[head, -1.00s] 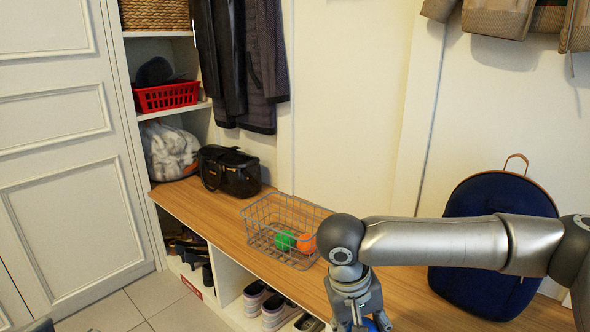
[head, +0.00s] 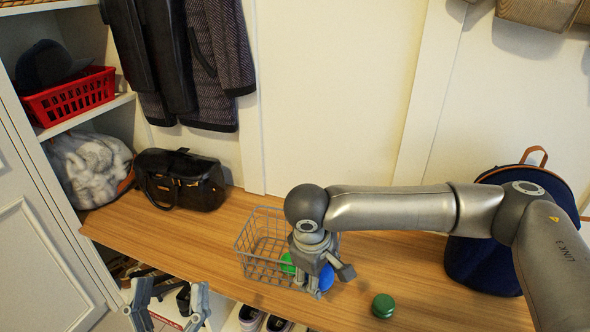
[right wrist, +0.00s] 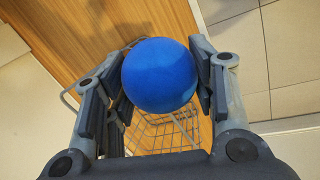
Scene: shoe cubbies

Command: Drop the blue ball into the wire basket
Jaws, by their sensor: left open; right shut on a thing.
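The blue ball (head: 327,277) is between the fingers of my right gripper (head: 322,272), which is shut on it. The right wrist view shows the ball (right wrist: 160,75) with the right gripper's fingers (right wrist: 158,92) on both sides. The grey wire basket (head: 245,247) stands on the bench, and its mesh (right wrist: 165,135) shows behind the ball in the wrist view. In the head view, the gripper and ball overlap the basket's right front part; their height above it is unclear. A green ball (head: 288,263) is in the basket. My left gripper (head: 168,300) is open and empty at lower left.
A green round container (head: 383,306) stands on the wooden bench (head: 420,270), right of the basket. A black handbag (head: 182,180) is on the bench at left, and a dark blue backpack (head: 480,262) at right. Shoes (head: 250,318) are in cubbies below.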

